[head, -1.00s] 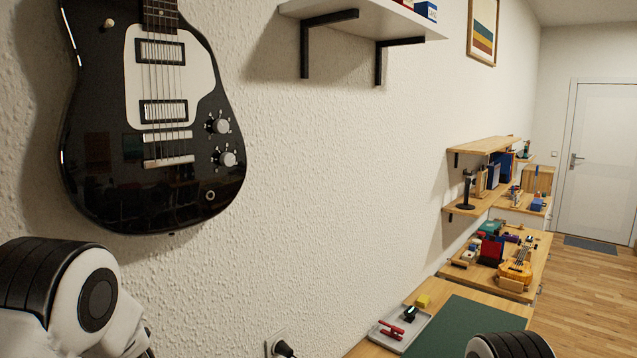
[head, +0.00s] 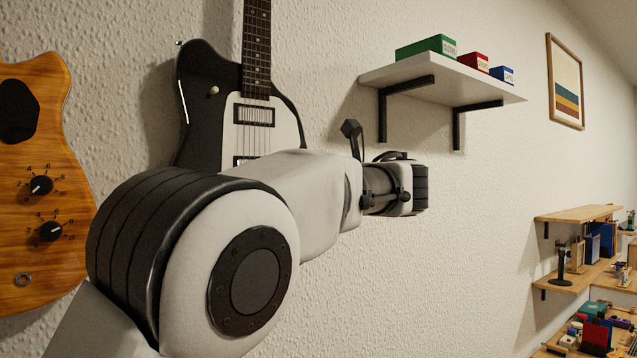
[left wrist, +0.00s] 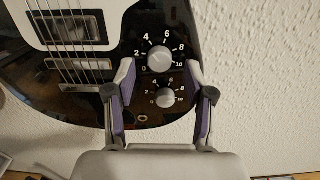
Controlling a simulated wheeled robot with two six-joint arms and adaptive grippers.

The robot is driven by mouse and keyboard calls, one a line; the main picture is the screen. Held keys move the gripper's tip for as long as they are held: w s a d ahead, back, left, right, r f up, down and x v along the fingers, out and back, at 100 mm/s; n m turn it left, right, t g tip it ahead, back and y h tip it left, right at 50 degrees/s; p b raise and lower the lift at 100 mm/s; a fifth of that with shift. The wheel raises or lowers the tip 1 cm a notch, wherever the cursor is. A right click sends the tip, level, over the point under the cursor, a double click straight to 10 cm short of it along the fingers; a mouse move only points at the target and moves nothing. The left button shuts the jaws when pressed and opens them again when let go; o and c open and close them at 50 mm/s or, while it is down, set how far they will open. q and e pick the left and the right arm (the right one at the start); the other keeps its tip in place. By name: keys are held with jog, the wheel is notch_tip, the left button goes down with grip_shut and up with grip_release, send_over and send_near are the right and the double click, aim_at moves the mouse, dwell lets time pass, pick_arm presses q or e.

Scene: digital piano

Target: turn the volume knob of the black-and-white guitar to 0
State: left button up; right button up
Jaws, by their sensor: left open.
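The black-and-white guitar (head: 208,100) hangs on the wall; in the head view my left arm hides its lower body and knobs. In the left wrist view the guitar (left wrist: 32,82) shows two silver knobs on its dark body. The upper knob (left wrist: 160,59) has a dial marked 0 to 10. The lower knob (left wrist: 165,98) has a smaller-looking dial. I cannot read which is the volume knob or where either points. My left gripper (left wrist: 160,72) is open, its fingers on either side of the knobs, seemingly empty. My right gripper is not in view.
An orange wooden guitar (head: 38,130) with two black knobs hangs at the left. A white shelf (head: 440,78) with green, red and blue boxes is on the wall right of my arm. Wooden shelves (head: 578,213) stand farther right.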

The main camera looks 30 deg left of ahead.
pick_arm(q)
jog(key=shift+w+a+r, duration=0.1)
jog(key=shift+w+a, duration=0.15)
jog(key=shift+a, duration=0.4)
grip_shut()
jog(key=shift+n, duration=0.5)
jog(key=shift+w+n+b, duration=0.15)
jog(key=shift+n+b, duration=3.8)
jog(key=shift+n, duration=5.65)
